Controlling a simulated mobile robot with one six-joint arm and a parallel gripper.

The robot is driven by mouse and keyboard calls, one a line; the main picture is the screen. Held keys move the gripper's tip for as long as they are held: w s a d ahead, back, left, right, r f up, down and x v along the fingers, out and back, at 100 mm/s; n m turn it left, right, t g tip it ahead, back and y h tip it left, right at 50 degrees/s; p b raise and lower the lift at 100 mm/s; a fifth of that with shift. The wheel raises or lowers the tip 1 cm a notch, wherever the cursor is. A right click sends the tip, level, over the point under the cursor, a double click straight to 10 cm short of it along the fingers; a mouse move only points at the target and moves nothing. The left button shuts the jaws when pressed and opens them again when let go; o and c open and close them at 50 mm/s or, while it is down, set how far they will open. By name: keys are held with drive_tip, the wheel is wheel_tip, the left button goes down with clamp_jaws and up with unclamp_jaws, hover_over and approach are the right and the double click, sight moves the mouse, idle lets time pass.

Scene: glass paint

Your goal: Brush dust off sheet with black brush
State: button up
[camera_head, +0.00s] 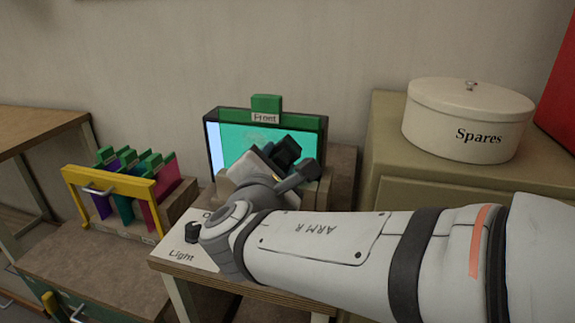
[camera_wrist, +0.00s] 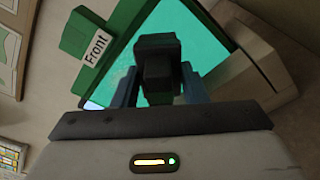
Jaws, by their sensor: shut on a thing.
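The teal sheet (camera_head: 240,140) stands upright in a dark frame with a green tab marked "Front" (camera_head: 265,117). Faint paler marks show on its upper part, perhaps dust. My gripper (camera_head: 283,165) is in front of the sheet's right side and hides its lower right. In the wrist view, the fingers of my gripper (camera_wrist: 158,88) are shut on the black brush (camera_wrist: 156,58). The brush points toward the teal sheet (camera_wrist: 121,82), which shows behind it. Its bristles are hidden, and I cannot tell whether it touches the sheet.
A pale board (camera_head: 180,250) marked "Light" with a black knob (camera_head: 192,232) lies before the frame. A rack with a yellow handle bar (camera_head: 110,184) holds coloured sheets at left. A "Spares" tin (camera_head: 466,120) stands on the cabinet at right.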

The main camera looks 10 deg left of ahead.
drive_tip(key=shift+w+a, duration=0.2)
drive_tip(key=shift+a, duration=2.1)
drive_tip(key=shift+w+a, duration=0.2)
drive_tip(key=shift+a, duration=2.05)
drive_tip(key=shift+s+a+b, duration=0.2)
drive_tip(key=shift+s+b, duration=0.3)
drive_tip(key=shift+s, duration=2.45)
drive_tip(key=shift+s, duration=0.1)
drive_tip(key=s, duration=0.2)
drive_tip(key=shift+s+a, duration=0.1)
drive_tip(key=shift+s, duration=0.3)
